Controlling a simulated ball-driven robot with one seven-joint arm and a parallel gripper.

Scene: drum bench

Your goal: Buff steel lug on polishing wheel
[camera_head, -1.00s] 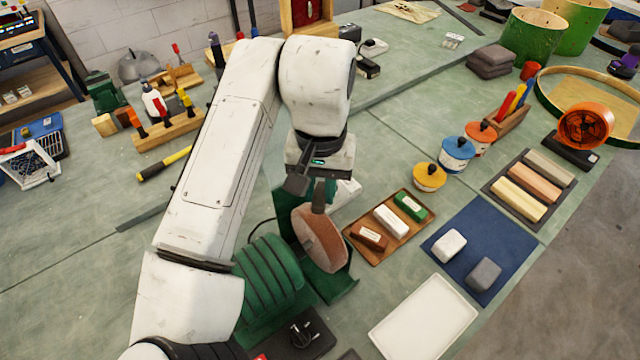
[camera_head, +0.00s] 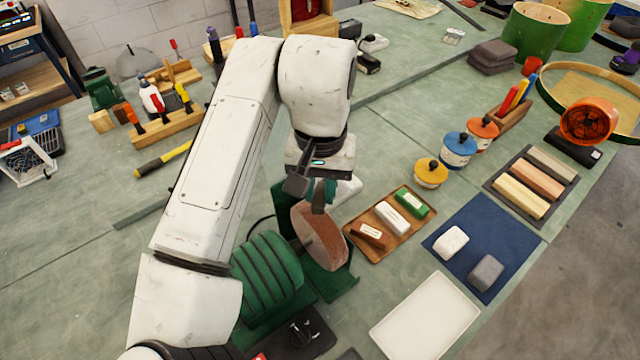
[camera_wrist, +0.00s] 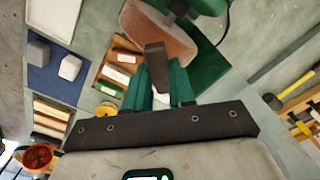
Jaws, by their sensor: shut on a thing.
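My gripper (camera_head: 318,190) is shut on the steel lug (camera_head: 319,203), a dark block, in the head view. The wrist view shows the lug (camera_wrist: 155,58) sticking out between my green fingers (camera_wrist: 162,88). The brown polishing wheel (camera_head: 322,240) stands on the green polishing machine (camera_head: 265,275) just below. The lug's lower end overlaps the wheel's upper edge in the head view and the wheel's face (camera_wrist: 160,32) in the wrist view. I cannot tell whether lug and wheel touch.
Right of the wheel lie a wooden tray (camera_head: 378,247) with compound bars, a blue mat (camera_head: 455,266) with two blocks, and a white tray (camera_head: 410,335). Lidded pots (camera_head: 430,172) stand beyond. A yellow-handled hammer (camera_head: 163,158) lies left of my arm. The bench left of my arm is partly clear.

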